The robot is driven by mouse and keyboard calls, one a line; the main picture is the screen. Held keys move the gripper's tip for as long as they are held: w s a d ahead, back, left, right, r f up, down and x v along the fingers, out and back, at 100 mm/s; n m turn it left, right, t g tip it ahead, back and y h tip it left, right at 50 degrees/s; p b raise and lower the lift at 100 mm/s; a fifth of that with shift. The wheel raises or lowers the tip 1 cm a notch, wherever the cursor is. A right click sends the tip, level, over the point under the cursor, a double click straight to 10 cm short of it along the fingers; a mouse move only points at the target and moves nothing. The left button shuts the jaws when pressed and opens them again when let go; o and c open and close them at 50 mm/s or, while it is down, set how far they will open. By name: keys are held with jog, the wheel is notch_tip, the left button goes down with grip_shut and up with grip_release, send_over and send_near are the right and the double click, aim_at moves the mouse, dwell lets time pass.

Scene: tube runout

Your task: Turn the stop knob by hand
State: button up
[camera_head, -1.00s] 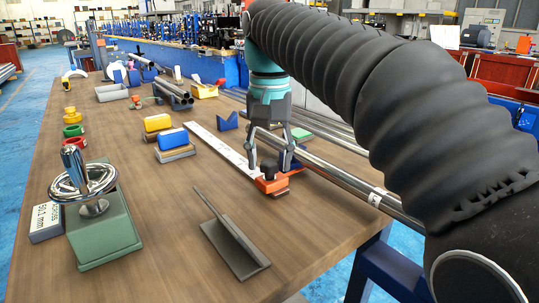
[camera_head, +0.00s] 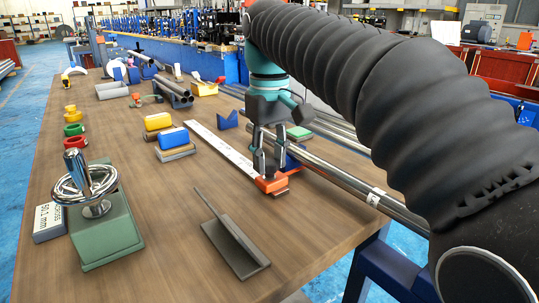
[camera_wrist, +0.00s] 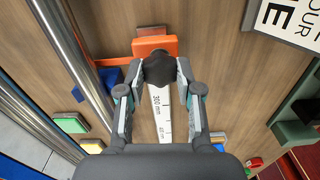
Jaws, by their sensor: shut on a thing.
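The black stop knob (camera_wrist: 158,70) sits on the orange stop (camera_wrist: 168,46), at the near end of the white measuring strip (camera_wrist: 162,118). My gripper (camera_wrist: 158,72) is shut on the knob, with one finger on each side of it. In the head view my gripper (camera_head: 268,168) points down over the orange stop (camera_head: 272,185), and its fingers hide most of the knob. The white strip (camera_head: 222,146) runs away from the stop along the wooden bench. The knob's turn angle cannot be read.
Long steel tubes (camera_head: 340,174) run close to the right of my gripper. A grey angle piece (camera_head: 235,246) lies nearer the front, and a green base (camera_head: 105,232) with a chrome wheel stands at left. Blue and yellow blocks lie beyond. Bare bench lies between them.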

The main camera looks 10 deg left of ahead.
jog(key=o, duration=1)
jog(key=shift+c, duration=0.2)
jog(key=shift+r, duration=3)
